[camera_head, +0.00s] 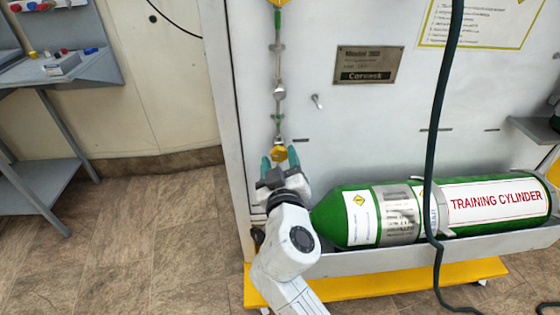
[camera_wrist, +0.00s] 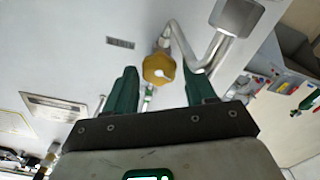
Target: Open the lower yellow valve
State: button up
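The lower yellow valve (camera_head: 278,153) sits at the bottom of the vertical pipe on the panel's left side. In the wrist view its yellow knob (camera_wrist: 158,69) lies between and beyond my fingers. My gripper (camera_head: 279,158) is just below and in front of it, with its two green fingers apart. In the wrist view my gripper (camera_wrist: 163,85) is open and empty, the knob nearer the left finger than the right. Contact with the knob does not show. An upper yellow valve (camera_head: 279,2) is cut off at the top edge.
A green training cylinder (camera_head: 350,215) lies in a grey tray (camera_head: 480,240) right of my arm. A dark hose (camera_head: 441,110) hangs in front of the panel. A grey side table (camera_head: 60,70) stands at left. Floor between is clear.

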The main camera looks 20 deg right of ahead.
jog(key=shift+o, duration=0.9)
jog(key=v, duration=1)
jog(key=shift+s+a+p, duration=0.15)
jog(key=shift+s+p, duration=0.25)
